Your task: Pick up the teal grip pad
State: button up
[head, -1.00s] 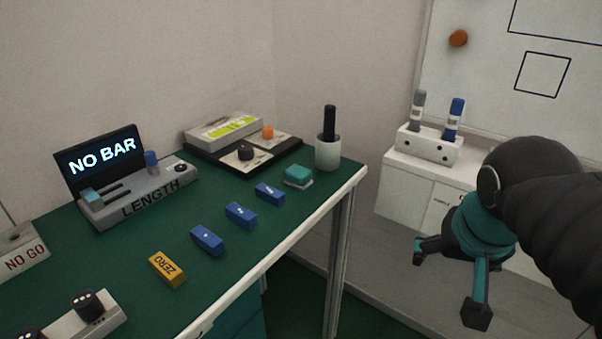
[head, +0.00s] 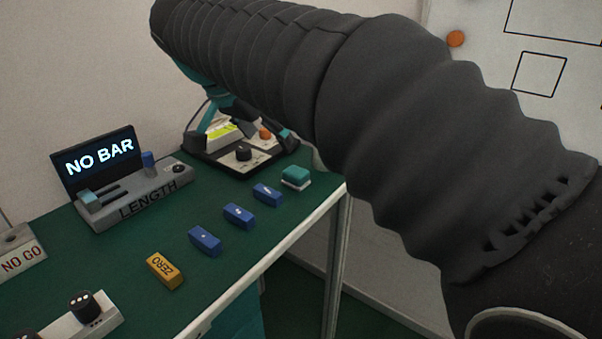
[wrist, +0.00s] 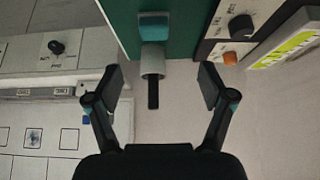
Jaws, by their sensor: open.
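The teal grip pad (head: 296,175) sits on a small white base near the right end of the green bench, beyond the row of blue blocks. It also shows in the wrist view (wrist: 154,26), at the top between my fingers. My gripper (head: 240,130) is open and empty above the back of the bench.
Blue blocks (head: 238,215) and a yellow ZERO block (head: 165,270) lie in a row on the green bench (head: 110,262). A LENGTH gauge (head: 140,195) stands at the left. A black tray (head: 222,165) with a knob and orange button is behind the pad.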

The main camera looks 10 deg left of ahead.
aim_at(296, 170)
jog(key=x, duration=0.7)
jog(key=shift+d, duration=0.1)
jog(key=shift+d+x, duration=0.15)
jog(key=shift+x, duration=1.25)
jog(key=shift+d+x, duration=0.15)
jog(key=shift+x, duration=1.2)
jog(key=shift+s, duration=0.1)
jog(key=c, duration=1.1)
